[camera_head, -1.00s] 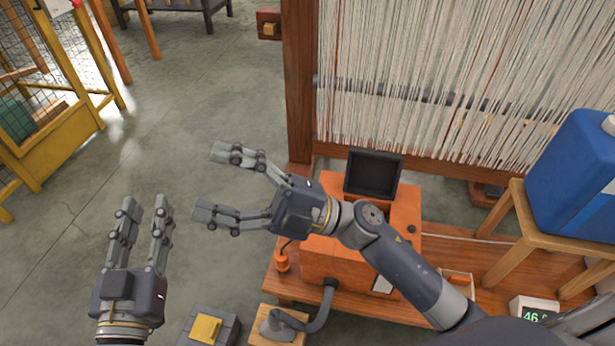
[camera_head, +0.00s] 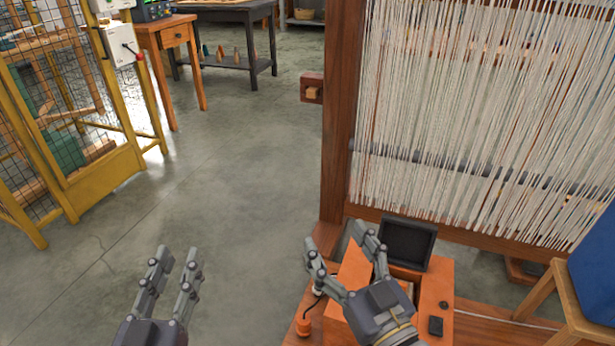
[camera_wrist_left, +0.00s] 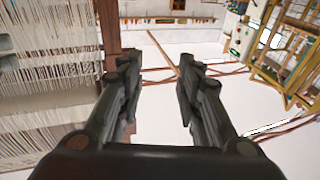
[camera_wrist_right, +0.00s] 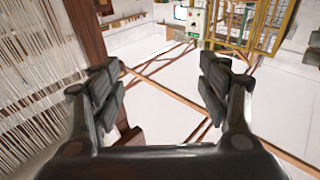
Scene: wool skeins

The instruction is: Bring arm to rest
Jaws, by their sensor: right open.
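My left gripper (camera_head: 168,270) is at the bottom left of the head view, above bare floor. Its two fingers are apart and nothing is between them; they also show apart in the left wrist view (camera_wrist_left: 158,85). My right gripper (camera_head: 343,248) is at the bottom right of the head view, in front of the orange machine (camera_head: 436,288) and partly hiding it. Its fingers are open and empty, as the right wrist view (camera_wrist_right: 160,85) also shows. Most of both arms is out of the head view.
A wooden loom frame (camera_head: 341,110) with white warp threads (camera_head: 460,110) stands at the right. A blue container (camera_head: 597,265) rests on a wooden stool (camera_head: 545,292). A yellow mesh cage (camera_head: 100,180) stands at the left. The floor (camera_head: 240,170) between is clear.

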